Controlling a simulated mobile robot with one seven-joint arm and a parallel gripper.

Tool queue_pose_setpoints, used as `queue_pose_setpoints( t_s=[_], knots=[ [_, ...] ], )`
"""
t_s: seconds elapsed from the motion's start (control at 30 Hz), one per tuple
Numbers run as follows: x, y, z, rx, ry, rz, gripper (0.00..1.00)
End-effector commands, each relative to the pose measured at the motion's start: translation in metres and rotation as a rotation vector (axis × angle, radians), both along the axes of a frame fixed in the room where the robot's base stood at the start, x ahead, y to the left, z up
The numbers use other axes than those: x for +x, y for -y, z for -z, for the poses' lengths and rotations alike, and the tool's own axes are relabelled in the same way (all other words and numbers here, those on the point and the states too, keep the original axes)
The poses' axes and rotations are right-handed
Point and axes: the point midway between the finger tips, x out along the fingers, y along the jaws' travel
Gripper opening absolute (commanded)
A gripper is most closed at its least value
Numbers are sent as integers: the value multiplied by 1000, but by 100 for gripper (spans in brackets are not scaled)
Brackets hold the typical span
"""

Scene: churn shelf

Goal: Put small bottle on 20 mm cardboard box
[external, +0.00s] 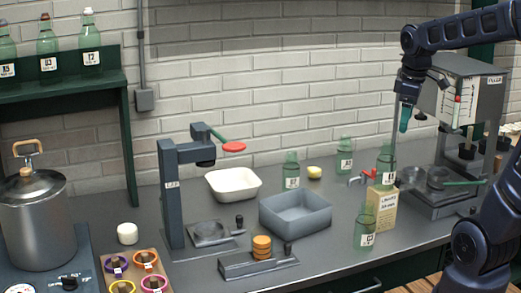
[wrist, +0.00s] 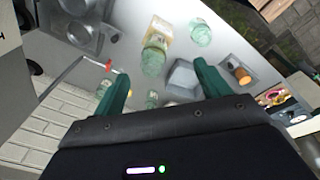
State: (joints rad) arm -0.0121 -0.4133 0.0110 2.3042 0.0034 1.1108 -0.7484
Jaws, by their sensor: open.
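A tan cardboard box (external: 383,212) with a printed label stands upright on the counter at the right. A small green glass bottle (external: 386,168) stands upright and appears to rest on top of it; the bottle also shows in the wrist view (wrist: 153,58), overlapping the box (wrist: 160,29). Another green bottle (external: 365,232) stands on the counter in front of the box. My gripper (external: 405,118) is above and slightly right of the upper bottle, apart from it. Its teal fingers are spread and empty in the wrist view (wrist: 162,75).
Two more bottles (external: 291,172) (external: 345,156) stand behind the grey bin (external: 295,213). A red-handled tap (external: 368,175) is left of the box. The filler machine (external: 470,100) stands close at the right. A press (external: 175,190) and white tub (external: 233,184) stand left.

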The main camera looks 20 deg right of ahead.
Motion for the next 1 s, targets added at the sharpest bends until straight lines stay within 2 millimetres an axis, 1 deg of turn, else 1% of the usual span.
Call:
queue_pose_setpoints(
  t_s=[0.03,0.2,0.3,0.43,0.6,1.0],
  knots=[
    [-14,1,0,12,30,72,75],
    [-51,5,4,68,121,337,75],
    [-70,6,9,109,168,480,75],
    [-88,8,15,158,214,626,75],
    [-99,8,20,198,244,728,75],
    [-101,8,21,204,248,744,75]
  ],
)
